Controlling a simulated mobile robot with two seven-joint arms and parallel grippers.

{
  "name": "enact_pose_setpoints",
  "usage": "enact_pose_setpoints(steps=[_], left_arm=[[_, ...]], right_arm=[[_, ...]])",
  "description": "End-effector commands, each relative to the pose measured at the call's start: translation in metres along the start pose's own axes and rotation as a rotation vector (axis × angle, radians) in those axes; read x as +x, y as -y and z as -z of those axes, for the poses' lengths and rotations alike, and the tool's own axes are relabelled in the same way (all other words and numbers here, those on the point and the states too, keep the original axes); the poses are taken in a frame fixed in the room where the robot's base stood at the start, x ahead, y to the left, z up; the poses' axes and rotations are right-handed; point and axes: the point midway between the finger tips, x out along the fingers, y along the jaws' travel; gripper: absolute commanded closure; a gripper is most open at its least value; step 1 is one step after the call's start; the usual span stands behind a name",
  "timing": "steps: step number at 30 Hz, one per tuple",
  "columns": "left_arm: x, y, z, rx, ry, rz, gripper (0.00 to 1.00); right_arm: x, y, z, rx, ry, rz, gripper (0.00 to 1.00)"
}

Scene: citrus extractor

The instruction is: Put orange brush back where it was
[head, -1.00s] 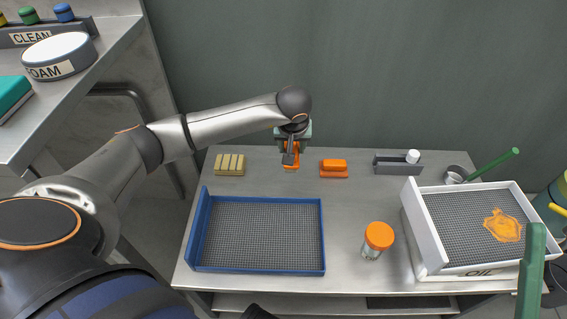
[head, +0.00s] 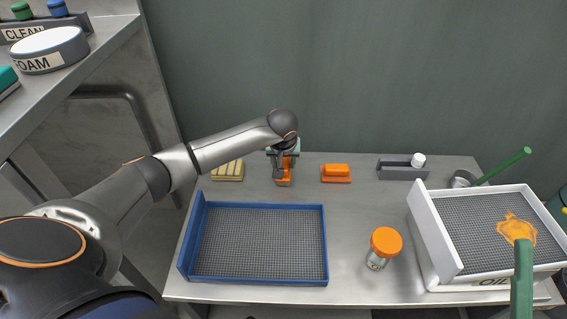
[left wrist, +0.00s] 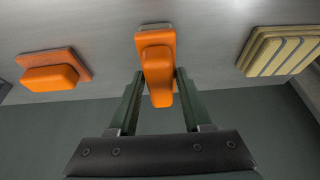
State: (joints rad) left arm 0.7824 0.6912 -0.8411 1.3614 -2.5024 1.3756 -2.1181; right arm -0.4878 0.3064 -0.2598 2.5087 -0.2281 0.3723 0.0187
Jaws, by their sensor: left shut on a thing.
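My left gripper (head: 284,164) is shut on an orange brush (head: 284,182), low over the back of the table, between a yellowish striped block and a second orange piece. I cannot tell whether the brush touches the table. In the left wrist view the orange brush (left wrist: 157,68) sits between the green fingers of my left gripper (left wrist: 156,75), with a paler part at its far end. The second orange piece (head: 336,173), a block on a flat base, lies to the right. A green bar at the lower right edge looks like part of my right gripper (head: 522,285); its jaws are not clear.
The yellowish striped block (head: 228,171) lies close left of the brush. In front are an empty blue-rimmed tray (head: 325,245) and an orange-capped jar (head: 385,245). A grey holder (head: 400,172) and a white "OIL" tray (head: 435,235) with an orange smear stand right.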

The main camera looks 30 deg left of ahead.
Motion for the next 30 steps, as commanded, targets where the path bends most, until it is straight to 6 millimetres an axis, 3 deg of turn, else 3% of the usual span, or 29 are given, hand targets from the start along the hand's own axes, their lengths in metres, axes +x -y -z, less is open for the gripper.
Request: enact_pose_setpoints(steps=[3,4,12,22,30], left_arm=[[0.003,0.0,-0.001,0.0,0.0,0.0,1.0],[0.003,0.0,-0.001,0.0,0.0,0.0,0.5],[0.003,0.0,-0.001,0.0,0.0,0.0,0.21],[-0.004,0.0,0.001,0.0,-0.001,-0.001,0.21],[-0.058,0.0,0.003,0.002,-0.003,-0.002,0.21]], right_arm=[[-0.002,0.001,-0.001,0.001,-0.002,-0.002,0.5],[-0.002,0.001,-0.001,0.001,-0.002,-0.002,0.5],[-0.001,0.001,0.0,0.002,-0.005,-0.004,0.5],[0.002,-0.001,0.004,0.004,-0.006,-0.004,0.5],[0.018,-0.012,0.023,0.02,-0.021,-0.011,0.5]])
